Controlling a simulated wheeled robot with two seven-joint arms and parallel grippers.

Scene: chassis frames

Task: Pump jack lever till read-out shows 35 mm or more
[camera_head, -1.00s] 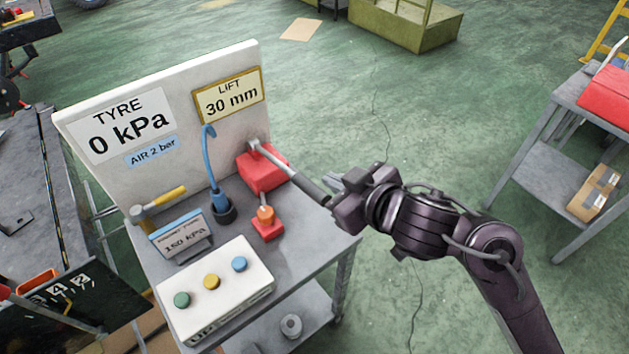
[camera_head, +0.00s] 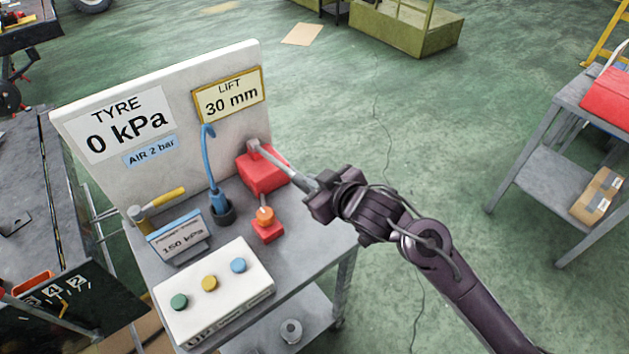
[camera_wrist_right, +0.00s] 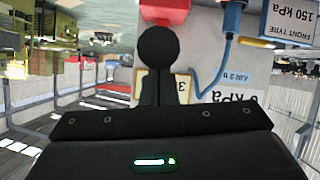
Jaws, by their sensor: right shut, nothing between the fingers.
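The red jack (camera_head: 262,172) stands on the grey cart, against the white panel. Its grey lever (camera_head: 283,162) slopes down to the right from the jack's top. The yellow-framed LIFT read-out (camera_head: 229,96) shows 30 mm. My right gripper (camera_head: 318,193) is at the lever's outer end and covers its dark grip in the head view. In the right wrist view, a round dark end, apparently the lever's grip (camera_wrist_right: 157,50), stands in front of the red jack (camera_wrist_right: 165,10). The right fingers (camera_wrist_right: 157,92) are shut and empty beside it; contact is unclear. My left gripper is out of view.
A control box (camera_head: 213,290) with green, yellow and blue buttons sits at the cart's front. A blue hose plug (camera_head: 218,200), a small red block with an orange knob (camera_head: 266,225) and a hammer (camera_head: 150,212) stand nearby. Open floor lies right of the cart.

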